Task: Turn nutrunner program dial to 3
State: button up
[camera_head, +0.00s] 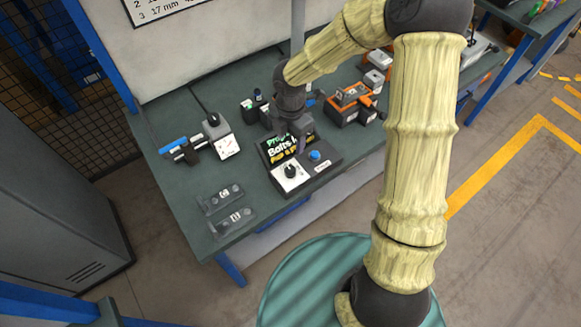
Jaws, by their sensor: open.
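The nutrunner controller (335,163) is a dark box on the green bench top, with a black screen (272,149) showing green, white and yellow text. The dial (290,171) is a black knob on a white plate at the box's front left. Its pointer and the numbers are too small to read. A blue button (315,155) sits to the right of the dial. My gripper (301,147) is open and empty, above the back of the controller. It is apart from the dial and hides part of the screen.
A blue-and-black nutrunner (182,149) lies left of the controller, beside a grey unit (217,130). Two dark labelled holders (232,221) lie at the front left. Orange-and-black boxes (351,103) stand right of my gripper. A white chart (160,8) hangs behind.

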aim_at(290, 169)
notch_tip(290, 169, down, 15)
jog(key=shift+f, duration=0.1)
dwell(0.4)
jog(key=shift+c, duration=0.5)
jog(key=c, duration=0.9)
